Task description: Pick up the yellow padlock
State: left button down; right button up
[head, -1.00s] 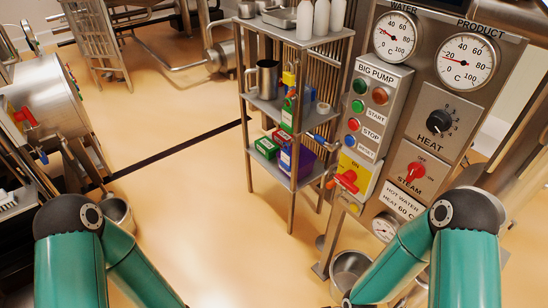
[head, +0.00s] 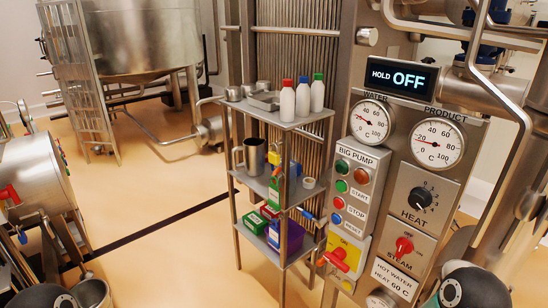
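The yellow padlock (head: 274,158) is small in the head view, at the middle level of the steel shelf rack (head: 285,122), near its front post. Red and green items (head: 275,190) show just below it. Whether it hangs or stands there is too small to tell. Neither of my grippers is in view; only parts of my arms show at the bottom left and bottom right corners. Nothing of mine is near the padlock.
The middle shelf also holds a steel jug (head: 251,156) and a white roll (head: 308,183). A control panel (head: 400,190) adjoins on the right.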

aim_at(274, 158)
jog(key=u, duration=1.1)
jog(key=i, duration=1.95)
jog(key=z, duration=1.6)
jog(key=k, duration=0.5)
jog(key=z, duration=0.15)
